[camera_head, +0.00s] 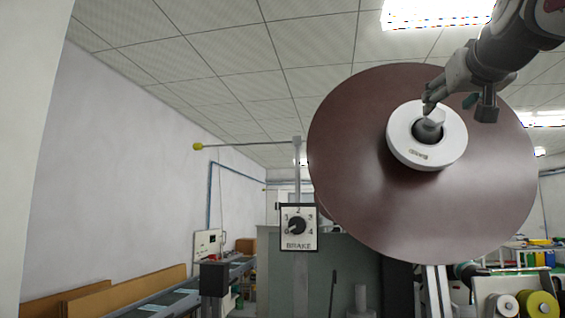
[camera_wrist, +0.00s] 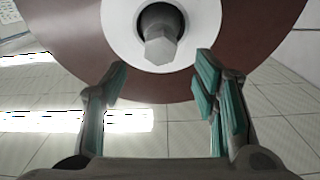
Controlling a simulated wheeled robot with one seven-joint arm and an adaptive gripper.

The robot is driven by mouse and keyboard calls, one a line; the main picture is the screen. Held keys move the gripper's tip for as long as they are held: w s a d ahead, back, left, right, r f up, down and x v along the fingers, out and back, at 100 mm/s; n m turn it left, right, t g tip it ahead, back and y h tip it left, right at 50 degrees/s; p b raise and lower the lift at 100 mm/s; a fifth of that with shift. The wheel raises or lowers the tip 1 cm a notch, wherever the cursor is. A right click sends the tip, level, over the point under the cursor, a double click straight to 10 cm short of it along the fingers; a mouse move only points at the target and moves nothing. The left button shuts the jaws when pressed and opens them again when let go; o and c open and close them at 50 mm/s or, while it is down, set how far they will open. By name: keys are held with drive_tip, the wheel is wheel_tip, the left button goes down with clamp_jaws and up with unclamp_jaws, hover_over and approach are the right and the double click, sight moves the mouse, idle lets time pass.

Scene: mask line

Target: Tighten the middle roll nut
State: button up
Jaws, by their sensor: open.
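The roll nut (camera_head: 430,122) is a grey hex piece at the centre of a white hub ring (camera_head: 398,145), on a large brown roll disc (camera_head: 380,210). In the wrist view the nut (camera_wrist: 161,42) sticks out of the dark hole in the ring, ahead of my gripper and between its finger lines. My gripper (camera_wrist: 160,85) is open and empty, its green-padded fingers apart on either side. In the head view my gripper (camera_head: 432,102) comes in from the upper right, with its fingertips overlapping the upper part of the nut. Whether they touch it cannot be told.
A brake dial (camera_head: 298,226) stands on a post left of the disc. A thin rod with a yellow knob (camera_head: 198,147) reaches left above it. Smaller rolls (camera_head: 540,304) sit at the lower right. A conveyor (camera_head: 175,300) is at the lower left.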

sight(436, 114)
drive_tip(key=p+x, duration=0.1)
drive_tip(key=x, duration=0.6)
drive_tip(key=shift+c, duration=0.6)
drive_tip(key=c, duration=1.1)
